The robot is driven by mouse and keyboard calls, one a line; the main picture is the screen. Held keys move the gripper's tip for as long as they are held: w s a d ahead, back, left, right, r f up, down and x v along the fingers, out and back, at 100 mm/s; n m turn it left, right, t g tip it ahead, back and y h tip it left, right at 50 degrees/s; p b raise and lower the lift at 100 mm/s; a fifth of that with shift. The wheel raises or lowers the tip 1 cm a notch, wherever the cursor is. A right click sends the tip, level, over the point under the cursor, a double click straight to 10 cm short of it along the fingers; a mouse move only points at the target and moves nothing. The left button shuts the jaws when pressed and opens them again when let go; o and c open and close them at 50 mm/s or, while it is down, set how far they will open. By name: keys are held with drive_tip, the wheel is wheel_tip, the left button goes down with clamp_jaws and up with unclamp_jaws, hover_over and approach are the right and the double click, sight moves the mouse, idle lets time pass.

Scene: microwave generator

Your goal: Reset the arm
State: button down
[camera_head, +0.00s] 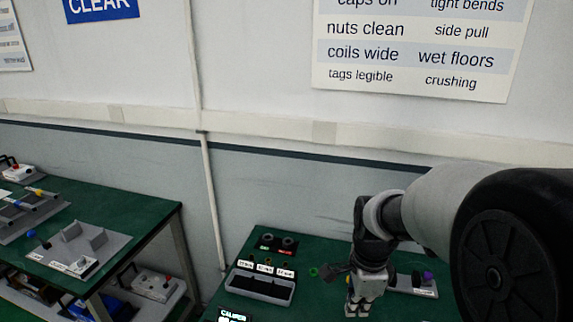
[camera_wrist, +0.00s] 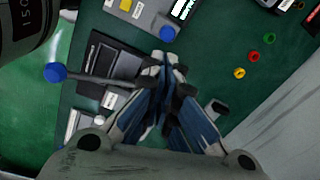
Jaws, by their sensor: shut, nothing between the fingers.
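My gripper (camera_head: 361,308) hangs from my arm at the right of the head view, over the green table (camera_head: 262,232). In the wrist view my gripper (camera_wrist: 168,62) points down at the table with its fingers together and nothing between them. The head view partly hides the fingertips against the table items.
A grey tray (camera_head: 260,287) with labels stands left of my gripper. A labelled grey holder (camera_head: 416,291) stands right of it. A blue knob (camera_wrist: 56,72) on a lever shows in the wrist view. Another green table (camera_head: 135,217) stands left, across a gap; the wall is behind.

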drive_tip(key=s+a+r+n+t+b, duration=0.1)
drive_tip(key=s+r+n+t+b, duration=0.1)
drive_tip(key=s+n, duration=0.7)
drive_tip(key=s+a+r+n+t+b, duration=0.1)
drive_tip(key=s+r+n, duration=0.3)
drive_tip(key=s+n, duration=0.5)
drive_tip(key=shift+s+a+n+t+b, duration=0.35)
drive_tip(key=shift+s+t+b, duration=0.15)
drive_tip(key=shift+s+b, duration=0.25)
